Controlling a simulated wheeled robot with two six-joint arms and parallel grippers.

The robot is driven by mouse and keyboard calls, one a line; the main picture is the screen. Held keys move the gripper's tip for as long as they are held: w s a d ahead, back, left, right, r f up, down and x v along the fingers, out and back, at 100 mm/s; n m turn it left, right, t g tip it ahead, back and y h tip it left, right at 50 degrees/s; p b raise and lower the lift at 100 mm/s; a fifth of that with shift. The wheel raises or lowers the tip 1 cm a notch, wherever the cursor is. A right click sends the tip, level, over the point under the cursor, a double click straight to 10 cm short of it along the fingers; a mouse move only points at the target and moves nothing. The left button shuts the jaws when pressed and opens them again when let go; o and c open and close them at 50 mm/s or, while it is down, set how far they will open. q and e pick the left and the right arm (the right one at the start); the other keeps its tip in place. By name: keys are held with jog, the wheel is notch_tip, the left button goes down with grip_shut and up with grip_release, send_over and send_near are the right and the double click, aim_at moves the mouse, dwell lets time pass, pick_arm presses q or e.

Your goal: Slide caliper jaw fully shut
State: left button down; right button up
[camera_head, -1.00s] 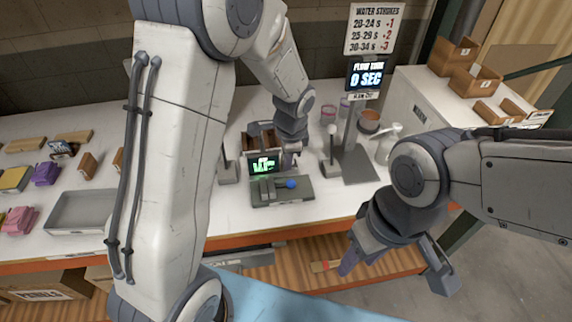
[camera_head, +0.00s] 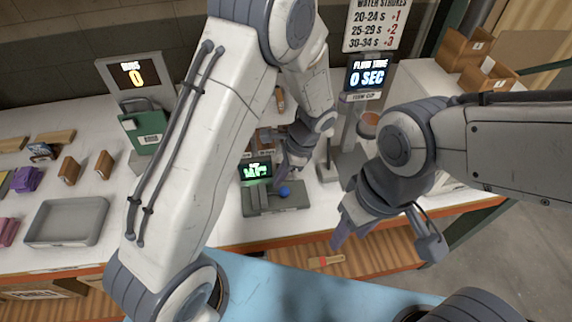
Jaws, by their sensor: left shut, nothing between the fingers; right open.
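The caliper is a grey bench device (camera_head: 290,206) with a green-lit display (camera_head: 257,171) at its back and a blue knob (camera_head: 284,190) on its slide. It sits on the white worktop, right of my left upper arm. My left gripper (camera_head: 281,179) points down just behind the blue knob, shut and empty. I cannot tell whether its fingertips touch the knob. The jaw gap is too small to read. My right gripper (camera_head: 384,246) is open and empty, in front of the worktop's edge and well away from the caliper.
A flow-time display (camera_head: 368,75) on a stand is behind to the right. A green box (camera_head: 146,131), a screen reading 0 (camera_head: 135,75) and a grey tray (camera_head: 66,222) are on the left.

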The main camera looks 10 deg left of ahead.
aim_at(264, 191)
pick_arm(q)
jog(key=shift+x, duration=1.6)
jog(key=shift+a, duration=0.1)
jog(key=shift+s+a, duration=0.3)
jog(key=shift+a, duration=0.4)
jog(key=shift+s+a, duration=0.1)
jog(key=shift+a, duration=0.05)
jog(key=p+v, duration=0.8)
jog(key=v, duration=0.2)
jog(key=shift+p, duration=0.35)
